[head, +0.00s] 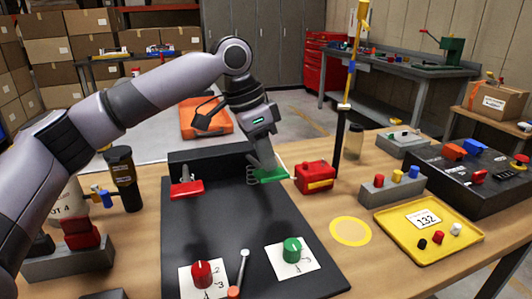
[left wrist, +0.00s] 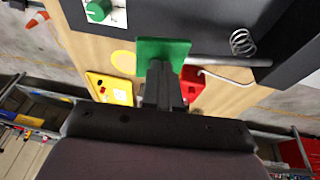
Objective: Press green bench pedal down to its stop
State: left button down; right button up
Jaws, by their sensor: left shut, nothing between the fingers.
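The green bench pedal (head: 272,175) sits at the back right of the black bench panel (head: 235,222). In the left wrist view the green pedal (left wrist: 168,48) is a flat plate on a grey rod, with a coil spring near it. My left gripper (head: 267,160) is shut and empty, pointing down at the pedal. In the left wrist view its fingertips (left wrist: 160,68) overlap the pedal's face. They are at or very near its surface; I cannot tell whether they press on it. My right gripper is in neither view.
A red pedal (head: 186,189) is left of the green one. A red box (head: 315,177) stands close on the right, beside a dark upright post (head: 340,140). Red (head: 202,275) and green (head: 292,251) knobs are in front. A yellow tray (head: 388,220) lies right.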

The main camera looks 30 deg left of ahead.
aim_at(272, 176)
pick_arm(q)
jog(key=shift+f, duration=0.1)
jog(key=f, duration=0.1)
jog(key=s+d+f+t+y, duration=0.1)
jog(key=f, duration=0.1)
jog(key=f+t+y+p, duration=0.1)
jog(key=f, duration=0.1)
jog(key=shift+s+d+m, duration=0.2)
jog(key=shift+m, duration=0.1)
jog(key=shift+d+f+p, duration=0.1)
jog(key=shift+f+p, duration=0.4)
jog(key=shift+f, duration=0.25)
jog(key=shift+s+f, duration=0.2)
jog(key=shift+f, duration=0.2)
jog(key=shift+d, duration=0.1)
jog(key=shift+r+p, duration=0.35)
jog(key=shift+p, duration=0.1)
notch_tip(272, 176, up, 5)
jog(key=p, duration=0.5)
jog(key=shift+p, duration=0.4)
jog(key=d+v, duration=0.1)
jog(key=v, duration=0.8)
jog(key=shift+s, duration=0.35)
